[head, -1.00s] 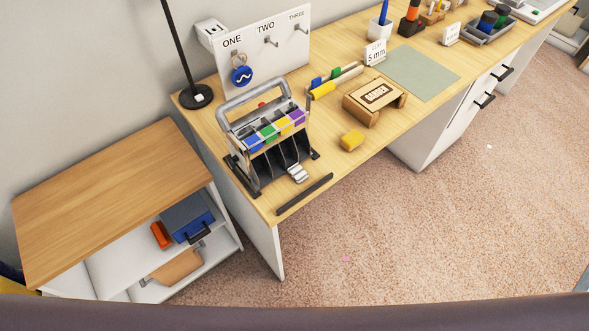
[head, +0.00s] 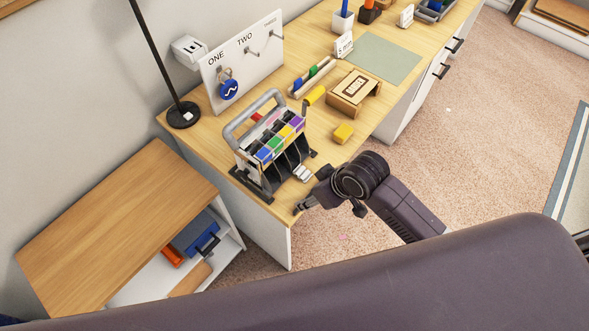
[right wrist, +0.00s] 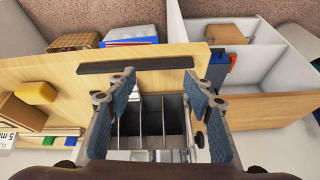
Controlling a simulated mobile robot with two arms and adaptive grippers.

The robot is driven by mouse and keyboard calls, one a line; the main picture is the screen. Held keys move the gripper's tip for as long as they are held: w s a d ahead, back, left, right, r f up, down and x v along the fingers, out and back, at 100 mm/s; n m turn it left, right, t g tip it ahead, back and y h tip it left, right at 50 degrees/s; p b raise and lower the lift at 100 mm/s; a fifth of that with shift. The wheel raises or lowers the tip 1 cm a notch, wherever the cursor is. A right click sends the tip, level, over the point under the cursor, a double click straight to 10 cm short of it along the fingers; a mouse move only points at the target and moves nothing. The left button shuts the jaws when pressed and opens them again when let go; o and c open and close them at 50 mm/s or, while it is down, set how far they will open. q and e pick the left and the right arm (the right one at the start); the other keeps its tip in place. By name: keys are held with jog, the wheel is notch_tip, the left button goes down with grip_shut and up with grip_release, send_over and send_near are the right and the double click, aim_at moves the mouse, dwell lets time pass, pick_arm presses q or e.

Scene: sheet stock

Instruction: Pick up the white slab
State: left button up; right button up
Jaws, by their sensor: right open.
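A small white piece (head: 303,173), the only loose one I can pick out as the white slab, lies on the wooden desk (head: 212,134) at the front right foot of the rack. My right gripper (head: 312,192) is just in front of it, over the desk's near edge. In the right wrist view the right gripper (right wrist: 158,85) is open and empty, its two fingers apart above the rack's dark slots (right wrist: 150,115). My left gripper is not in view.
The rack (head: 266,150) has a grey handle and coloured tags. A yellow block (head: 344,133) and a cardboard box (head: 354,92) lie behind. A low shelf (head: 110,225) stands left.

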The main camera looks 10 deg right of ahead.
jog(key=n, duration=0.1)
send_near(305, 174)
jog(key=shift+w+a+f+g+p, duration=0.15)
jog(key=shift+w+a+f+p, duration=0.15)
jog(key=shift+f, duration=0.25)
jog(key=shift+w+a+f+g+p, duration=0.2)
jog(key=shift+w+f+p, duration=0.1)
jog(key=shift+f, duration=0.3)
jog(key=shift+w+a+f, duration=0.15)
jog(key=shift+w+f, duration=0.05)
jog(key=shift+f, duration=0.4)
jog(key=shift+p+x, duration=0.75)
jog(key=shift+x, duration=1.35)
jog(key=shift+c, duration=0.4)
jog(key=c, duration=1.1)
